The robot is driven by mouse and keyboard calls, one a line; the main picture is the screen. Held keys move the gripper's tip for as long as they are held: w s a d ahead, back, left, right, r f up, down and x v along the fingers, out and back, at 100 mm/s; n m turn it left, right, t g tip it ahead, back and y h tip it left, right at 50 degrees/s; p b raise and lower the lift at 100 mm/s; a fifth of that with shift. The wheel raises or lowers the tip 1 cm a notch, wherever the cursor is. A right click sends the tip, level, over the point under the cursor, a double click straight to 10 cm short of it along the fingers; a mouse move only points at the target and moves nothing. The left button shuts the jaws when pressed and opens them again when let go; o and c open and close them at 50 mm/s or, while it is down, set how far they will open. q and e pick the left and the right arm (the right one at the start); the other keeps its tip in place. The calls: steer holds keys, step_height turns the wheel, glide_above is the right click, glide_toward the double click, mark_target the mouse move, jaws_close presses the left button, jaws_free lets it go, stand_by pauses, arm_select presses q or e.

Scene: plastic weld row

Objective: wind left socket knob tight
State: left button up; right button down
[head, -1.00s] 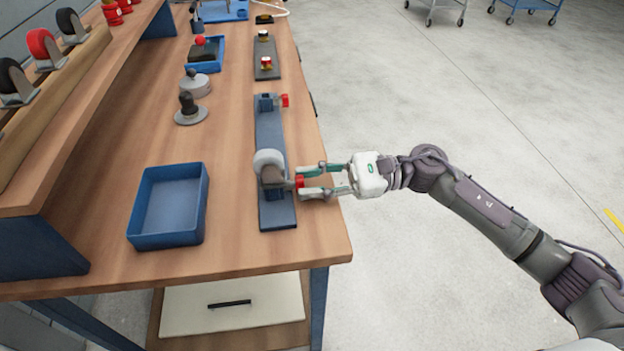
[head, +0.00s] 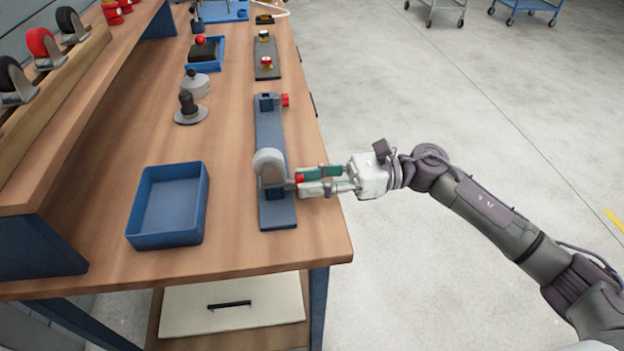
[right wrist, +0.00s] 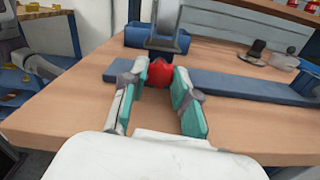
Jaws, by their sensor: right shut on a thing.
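A blue-grey fixture bar (head: 270,137) lies along the table's right side, with a socket at each end. The near socket holds a grey-white caster wheel (head: 267,161) standing upright. A red knob (head: 299,178) sticks out from this socket's right side. My right gripper (head: 302,181) is shut on that knob, reaching in from the right. In the right wrist view the red knob (right wrist: 159,74) sits between the two green-padded fingers. The far socket has its own red knob (head: 285,100) and no wheel in it. My left gripper is out of view.
An empty blue tray (head: 168,240) sits left of the bar. A dark-handled stamp-like tool (head: 188,108) and a grey round piece (head: 195,84) stand farther back. A shelf with several caster wheels (head: 45,45) runs along the left.

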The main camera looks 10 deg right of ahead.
steer(key=shift+m, duration=1.3)
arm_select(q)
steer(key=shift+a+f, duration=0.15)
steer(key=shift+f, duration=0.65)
arm_select(e)
steer(key=c, duration=0.9)
jaws_free()
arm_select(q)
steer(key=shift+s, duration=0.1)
arm_select(e)
steer(key=shift+o, duration=0.2)
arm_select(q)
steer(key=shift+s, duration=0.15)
arm_select(e)
steer(key=shift+d, duration=0.1)
steer(key=d, duration=1.2)
